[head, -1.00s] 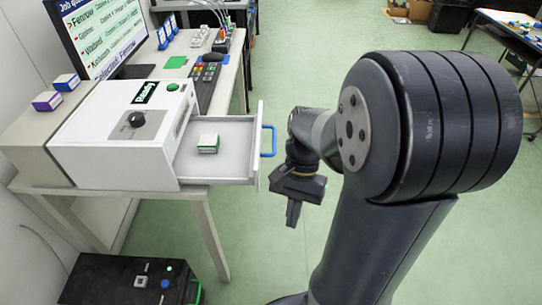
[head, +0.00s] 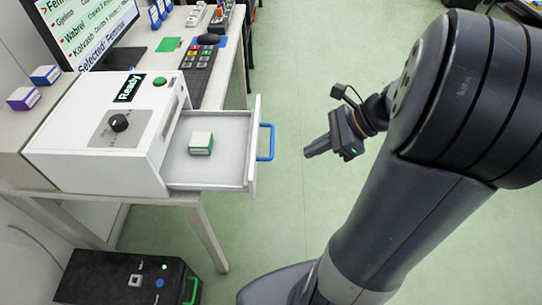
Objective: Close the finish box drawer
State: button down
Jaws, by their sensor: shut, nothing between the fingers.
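The finish box (head: 95,150) is a white box with a black dial, a green button and a "Ready" label, on the table at the left. Its drawer (head: 228,172) is pulled out to the right, with a blue handle (head: 266,142) on its front. A small white and green box (head: 201,143) lies inside the drawer. My gripper (head: 308,152) is shut and empty, to the right of the handle and apart from it, its fingers pointing left toward the drawer front.
A monitor (head: 88,30), a keypad (head: 195,75) and a green card (head: 168,44) are on the table behind the box. Two small boxes, purple (head: 24,98) and blue (head: 45,75), sit at the left. A black case (head: 125,278) stands on the floor below. Floor between gripper and drawer is clear.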

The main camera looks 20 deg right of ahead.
aim_at(188, 172)
jog(key=a+r+b+x, duration=0.2)
jog(key=x, duration=1)
jog(key=shift+w, duration=0.25)
jog(key=shift+a, duration=0.1)
jog(key=w+a+p, duration=0.1)
jog(key=w+a, duration=0.1)
jog(key=a, duration=0.4)
jog(key=w+a+p, duration=0.1)
jog(key=w+a, duration=0.1)
jog(key=a, duration=0.4)
jog(key=w+a+p, duration=0.1)
jog(key=w+a, duration=0.1)
jog(key=a, duration=0.4)
jog(key=shift+a, duration=0.25)
jog(key=shift+w+a, duration=0.15)
jog(key=shift+a, duration=0.15)
jog(key=shift+a+r, duration=0.1)
jog(key=shift+w+r, duration=0.1)
